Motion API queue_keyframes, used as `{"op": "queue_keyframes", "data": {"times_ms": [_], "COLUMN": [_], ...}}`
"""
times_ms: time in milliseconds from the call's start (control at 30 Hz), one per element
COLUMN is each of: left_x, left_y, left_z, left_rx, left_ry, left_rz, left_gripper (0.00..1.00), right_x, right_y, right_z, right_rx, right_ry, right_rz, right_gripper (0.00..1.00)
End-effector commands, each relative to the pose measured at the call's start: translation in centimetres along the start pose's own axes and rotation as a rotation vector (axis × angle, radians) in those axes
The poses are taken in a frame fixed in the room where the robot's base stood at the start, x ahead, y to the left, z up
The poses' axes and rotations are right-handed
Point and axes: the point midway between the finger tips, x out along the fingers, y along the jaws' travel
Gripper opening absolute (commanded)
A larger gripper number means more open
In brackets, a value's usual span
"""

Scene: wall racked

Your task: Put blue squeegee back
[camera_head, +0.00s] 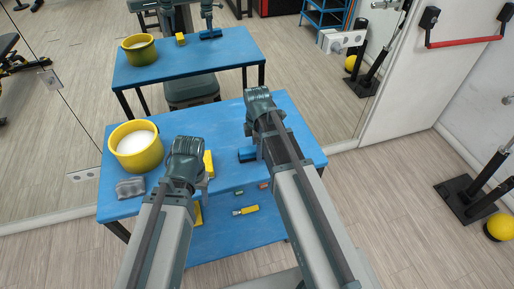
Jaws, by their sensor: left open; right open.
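The blue squeegee (247,154) lies on the blue table (222,128), right of the middle. My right arm hides part of it. My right gripper (260,146) points down right beside or over the squeegee. Its fingers are mostly hidden behind the arm; it is open, and I cannot tell whether it touches the squeegee. My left gripper (205,185) is open and points down near the table's front, in front of a yellow block (208,162). In the mirror the squeegee's reflection (210,34) lies flat below a gripper.
A yellow bowl (137,160) with white contents stands at the table's left. A grey block (131,188) lies in front of it. A yellow-and-grey tool (246,210) and other small items lie on a lower blue surface. A mirror wall (60,130) stands behind the table.

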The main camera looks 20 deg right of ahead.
Motion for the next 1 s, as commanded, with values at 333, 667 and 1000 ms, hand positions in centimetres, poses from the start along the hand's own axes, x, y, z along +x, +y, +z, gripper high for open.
{"op": "queue_keyframes", "data": {"times_ms": [333, 667, 1000], "left_x": [-2.8, -7.9, -12.7], "left_y": [-0.3, -0.8, -1.2], "left_z": [0.2, 0.5, 0.7], "left_rx": [0.0, 0.0, 0.001], "left_ry": [0.0, 0.0, 0.0], "left_rz": [0.0, 0.0, 0.0], "left_gripper": [0.5, 0.5, 0.5], "right_x": [-2.8, -7.9, -12.8], "right_y": [0.0, -0.5, -0.5], "right_z": [0.0, -0.6, -0.7], "right_rx": [0.0, 0.001, 0.0], "right_ry": [0.0, 0.0, 0.0], "right_rz": [0.0, 0.0, 0.0], "right_gripper": [0.73, 0.73, 0.73]}}
